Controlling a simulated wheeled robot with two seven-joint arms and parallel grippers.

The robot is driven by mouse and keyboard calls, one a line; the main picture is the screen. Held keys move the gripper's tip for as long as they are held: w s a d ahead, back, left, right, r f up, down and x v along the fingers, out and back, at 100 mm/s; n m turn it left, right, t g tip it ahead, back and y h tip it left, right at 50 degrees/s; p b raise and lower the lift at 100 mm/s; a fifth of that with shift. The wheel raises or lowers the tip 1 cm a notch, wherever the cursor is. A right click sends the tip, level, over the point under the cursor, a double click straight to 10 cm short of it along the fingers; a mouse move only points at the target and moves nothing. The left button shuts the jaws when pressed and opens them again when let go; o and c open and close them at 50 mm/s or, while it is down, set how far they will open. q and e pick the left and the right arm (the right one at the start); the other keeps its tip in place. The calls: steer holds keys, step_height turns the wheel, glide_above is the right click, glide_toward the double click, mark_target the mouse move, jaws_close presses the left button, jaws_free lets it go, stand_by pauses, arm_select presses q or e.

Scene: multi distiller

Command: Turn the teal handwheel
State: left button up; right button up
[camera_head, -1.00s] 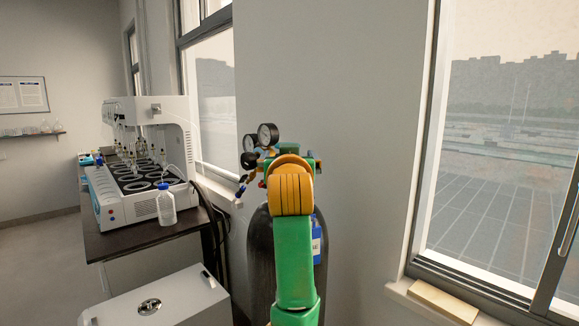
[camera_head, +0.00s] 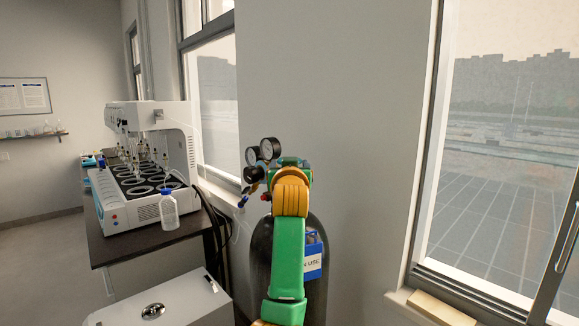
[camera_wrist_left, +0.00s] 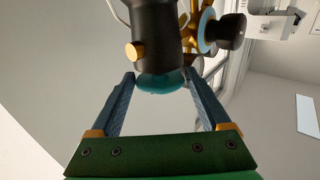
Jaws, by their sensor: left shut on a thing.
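The teal handwheel (camera_wrist_left: 160,82) shows in the left wrist view as a round teal rim under a dark regulator body (camera_wrist_left: 153,35). My left gripper (camera_wrist_left: 168,78) has its two blue-grey fingers on either side of the handwheel and is shut on it. In the head view my green and yellow arm covers the gripper and the handwheel. The regulator's two dial gauges (camera_head: 270,149) show just left of my wrist, above a black gas cylinder (camera_head: 262,262). My right gripper is in neither current view.
A blue and white tag (camera_head: 313,262) hangs on the cylinder beside my forearm. A white distiller (camera_head: 150,180) and a clear blue-capped bottle (camera_head: 168,210) stand on the dark table (camera_head: 140,245) at left. A white box (camera_head: 165,305) stands below. A window (camera_head: 510,170) is at right.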

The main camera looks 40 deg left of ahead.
arm_select(q)
steer(key=shift+s+a+m+t+h+b, duration=0.1)
steer(key=shift+a+m+t+h+b, duration=0.05)
steer(key=shift+m+t+h, duration=0.35)
steer(key=shift+s+a+m+t+h+b, duration=0.15)
steer(key=shift+m+t+h, duration=0.25)
steer(key=shift+h, duration=0.2)
steer(key=shift+a+m+t+h, duration=0.15)
steer(key=shift+m+t+h, duration=0.55)
steer(key=shift+h, duration=0.4)
steer(key=m+h, duration=0.2)
steer(key=m+t+h+p, duration=0.1)
steer(key=h, duration=0.1)
steer(key=shift+s+a+r, duration=0.15)
steer(key=shift+a, duration=0.15)
steer(key=m+h+p, duration=0.2)
steer(key=h, duration=0.1)
steer(key=m+h+p, duration=0.1)
steer(key=shift+a+r+t+h, duration=0.15)
steer(key=shift+a+t+h, duration=0.15)
steer(key=shift+h, duration=0.1)
steer(key=m+h+p, duration=0.1)
steer(key=h+p, duration=0.1)
steer(key=shift+p, duration=0.3)
steer(key=shift+f+m, duration=0.2)
steer(key=shift+m, duration=0.1)
steer(key=shift+f+h, duration=0.1)
steer(key=shift+h, duration=0.3)
